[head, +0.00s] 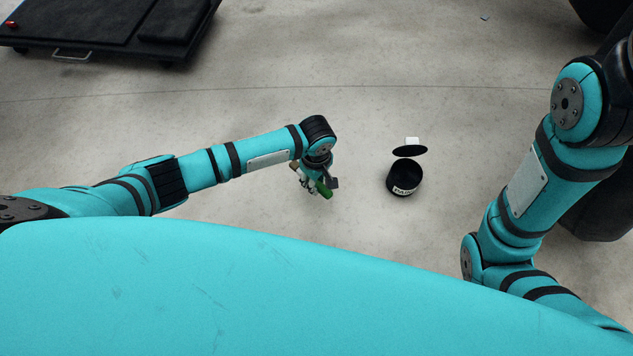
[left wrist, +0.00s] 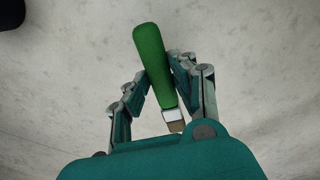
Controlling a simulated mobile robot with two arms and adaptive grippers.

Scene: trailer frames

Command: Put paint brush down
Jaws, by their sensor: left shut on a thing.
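The paint brush (left wrist: 154,62) has a thick green handle and a pale metal part near my palm. In the left wrist view my left gripper (left wrist: 160,82) is shut on it, with a finger on each side of the handle. In the head view the brush's green handle (head: 323,189) shows at my left gripper (head: 313,184), over the concrete floor. I cannot tell its exact height above the floor.
A black paint can (head: 405,180) stands on the floor right of my left gripper, with a dark lid (head: 410,151) just behind it. A black platform cart (head: 100,45) is at the back left. The floor (head: 370,120) around the brush is mostly clear.

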